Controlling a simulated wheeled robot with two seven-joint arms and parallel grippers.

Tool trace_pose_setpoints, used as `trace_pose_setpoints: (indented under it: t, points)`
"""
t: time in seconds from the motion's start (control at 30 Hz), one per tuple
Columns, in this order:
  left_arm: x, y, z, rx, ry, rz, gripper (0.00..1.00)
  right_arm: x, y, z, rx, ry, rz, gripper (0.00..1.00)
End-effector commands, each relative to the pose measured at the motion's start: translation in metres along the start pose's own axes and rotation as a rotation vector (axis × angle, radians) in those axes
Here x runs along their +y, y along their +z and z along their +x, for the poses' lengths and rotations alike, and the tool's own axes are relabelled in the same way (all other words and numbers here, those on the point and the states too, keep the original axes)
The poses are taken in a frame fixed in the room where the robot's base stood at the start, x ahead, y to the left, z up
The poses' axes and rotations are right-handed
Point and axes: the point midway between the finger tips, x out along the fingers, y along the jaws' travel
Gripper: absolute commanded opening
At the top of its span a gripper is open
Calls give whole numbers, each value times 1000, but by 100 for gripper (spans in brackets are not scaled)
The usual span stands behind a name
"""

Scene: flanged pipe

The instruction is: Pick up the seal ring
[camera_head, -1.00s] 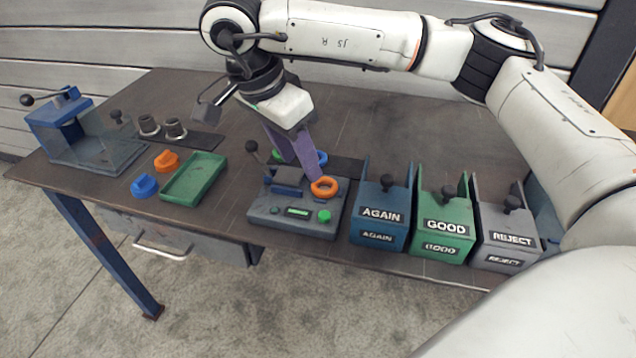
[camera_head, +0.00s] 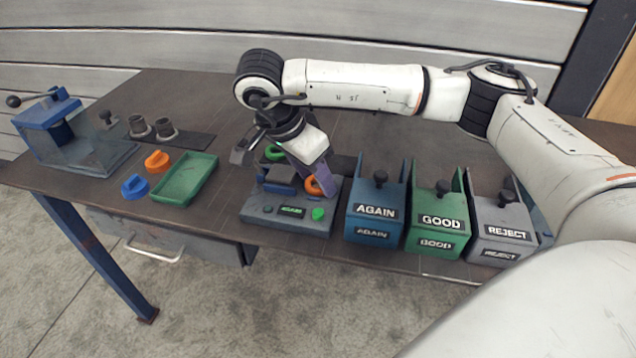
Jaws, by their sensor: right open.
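An orange seal ring (camera_head: 312,186) lies on the right part of the grey test device (camera_head: 262,217), partly covered by my gripper. My right gripper (camera_head: 322,184) points down, its purple fingers open at the orange ring. I cannot tell whether the fingers touch it. A green ring (camera_head: 275,153) lies behind the device, partly hidden by the gripper. My left gripper is not in view.
Blue AGAIN (camera_head: 375,228), green GOOD (camera_head: 438,238) and grey REJECT (camera_head: 502,245) bins stand right of the device. A green tray (camera_head: 186,180), an orange part (camera_head: 157,161), a blue part (camera_head: 135,187) and a blue press (camera_head: 48,115) are at left.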

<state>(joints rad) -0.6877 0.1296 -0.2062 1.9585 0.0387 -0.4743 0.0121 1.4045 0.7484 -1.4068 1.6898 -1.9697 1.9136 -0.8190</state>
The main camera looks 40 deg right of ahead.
Motion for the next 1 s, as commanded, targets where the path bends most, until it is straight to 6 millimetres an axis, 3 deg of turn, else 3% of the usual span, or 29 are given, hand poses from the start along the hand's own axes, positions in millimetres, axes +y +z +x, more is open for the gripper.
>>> trace_pose_setpoints:
  t: [0.17,0.33,0.63,1.0]
  points:
    - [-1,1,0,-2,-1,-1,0,0,0,0,0,0,0,45]
    - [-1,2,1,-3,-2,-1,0,0,0,0,0,0,0,18]
    - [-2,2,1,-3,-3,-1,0,-1,-2,-6,0,-2,1,18]
    - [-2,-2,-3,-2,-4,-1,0,-1,-30,-72,1,-5,3,18]
